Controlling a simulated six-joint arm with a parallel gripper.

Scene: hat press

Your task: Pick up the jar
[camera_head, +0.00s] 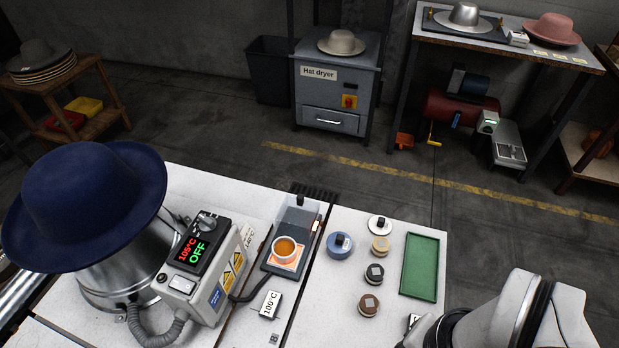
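Several small round containers stand on the white table, and I cannot tell which one is the jar. They are a blue tin (340,246), a tan one (380,246), a dark one (374,275) and a brown one (368,305). A white round piece with a black knob (380,225), perhaps a lid, lies behind the tan one. A white open pot of orange-brown liquid (285,250) stands on a small heater plate (270,268) to the left. My arm's white links enter at the lower right; my gripper is out of view.
A green tray (419,267) lies empty right of the containers. A control box (200,265) reading 105°C and OFF stands left, beside a metal form with a blue hat (85,205). A 100°C card (270,304) stands in front of the heater. A hat dryer (335,90) stands behind.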

